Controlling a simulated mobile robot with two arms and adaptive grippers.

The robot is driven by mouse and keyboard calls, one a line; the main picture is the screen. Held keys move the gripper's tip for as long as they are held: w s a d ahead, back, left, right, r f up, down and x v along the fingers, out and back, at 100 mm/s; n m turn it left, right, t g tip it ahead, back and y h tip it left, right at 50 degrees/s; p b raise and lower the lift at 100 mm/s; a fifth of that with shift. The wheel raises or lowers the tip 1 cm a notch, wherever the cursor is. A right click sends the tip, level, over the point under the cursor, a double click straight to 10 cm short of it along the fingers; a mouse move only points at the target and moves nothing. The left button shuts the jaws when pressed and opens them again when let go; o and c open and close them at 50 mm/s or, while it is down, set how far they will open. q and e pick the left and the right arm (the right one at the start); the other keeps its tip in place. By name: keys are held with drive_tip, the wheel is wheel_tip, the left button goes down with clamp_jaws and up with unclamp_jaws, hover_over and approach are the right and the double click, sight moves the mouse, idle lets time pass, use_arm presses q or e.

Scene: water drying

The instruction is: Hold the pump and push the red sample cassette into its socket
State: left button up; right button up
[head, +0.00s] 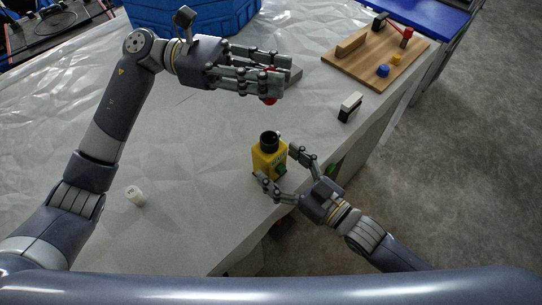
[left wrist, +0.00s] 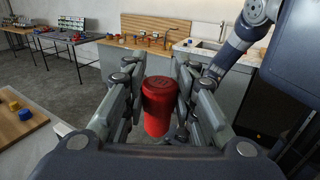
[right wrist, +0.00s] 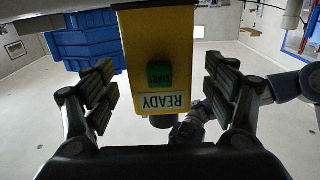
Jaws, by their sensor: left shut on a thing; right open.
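The red sample cassette (head: 269,101) is a red cylinder, held between the fingers of my left gripper (head: 280,84). It shows upright and clearly between the fingers in the left wrist view (left wrist: 160,105). The yellow pump (head: 268,162) stands on the table near its right edge, below the left gripper in the head view, with a dark round opening (head: 269,139) on top. My right gripper (head: 274,162) is open with a finger set on either side of the pump. The right wrist view shows the pump upside down (right wrist: 157,50), with a green START button and a READY label; gaps show between it and the fingers.
A black and white block (head: 349,107) lies near the table's right edge. A wooden board (head: 350,63) with small coloured parts is at the upper right. A small white container (head: 134,195) stands at left, and a blue crate (head: 205,17) at the back. The table's middle left is clear.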

sight(279, 165)
drive_tip(key=shift+x, duration=1.75)
drive_tip(key=c, duration=1.2)
drive_tip(key=shift+c, duration=0.2)
